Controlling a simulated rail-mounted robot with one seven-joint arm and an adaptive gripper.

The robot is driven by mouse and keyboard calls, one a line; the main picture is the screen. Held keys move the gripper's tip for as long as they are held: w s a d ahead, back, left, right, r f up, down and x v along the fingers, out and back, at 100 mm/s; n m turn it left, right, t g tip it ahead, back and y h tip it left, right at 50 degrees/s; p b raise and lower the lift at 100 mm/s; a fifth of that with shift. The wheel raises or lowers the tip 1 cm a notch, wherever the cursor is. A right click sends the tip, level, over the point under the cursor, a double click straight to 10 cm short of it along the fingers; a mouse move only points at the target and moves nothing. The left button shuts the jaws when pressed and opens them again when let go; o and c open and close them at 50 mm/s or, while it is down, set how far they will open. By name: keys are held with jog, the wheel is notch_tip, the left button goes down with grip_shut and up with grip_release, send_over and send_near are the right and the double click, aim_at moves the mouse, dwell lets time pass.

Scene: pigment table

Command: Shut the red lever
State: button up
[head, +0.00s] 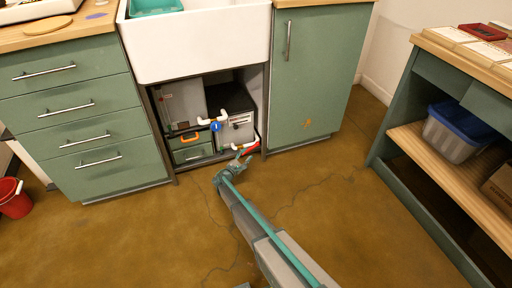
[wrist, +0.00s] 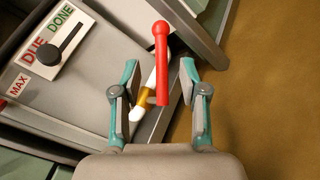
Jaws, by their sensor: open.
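The red lever (wrist: 161,62) shows in the wrist view as a long red bar with a round knob at its upper end, beside a white pipe with a brass-coloured part (wrist: 146,96). My gripper (wrist: 160,70) is open, with one teal finger on each side of the lever. Whether a finger touches it is unclear. In the head view the lever (head: 251,149) is low at the right of the under-sink opening, just beyond my gripper (head: 240,161).
Grey boxes and white pipes with a blue round handle (head: 215,126) fill the under-sink opening. A panel (wrist: 56,47) marked DUE, DONE and MAX has a black knob. A cabinet door (head: 312,80) stands right of the opening. The floor (head: 325,195) in front is clear.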

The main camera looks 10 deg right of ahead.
aim_at(254, 147)
jog(key=b+x, duration=0.2)
jog(key=x, duration=0.6)
jog(key=shift+d+f, duration=0.1)
jog(key=shift+f, duration=0.05)
jog(key=shift+w+d, duration=0.4)
jog(key=shift+d, duration=0.05)
jog(key=shift+c, duration=0.3)
grip_shut()
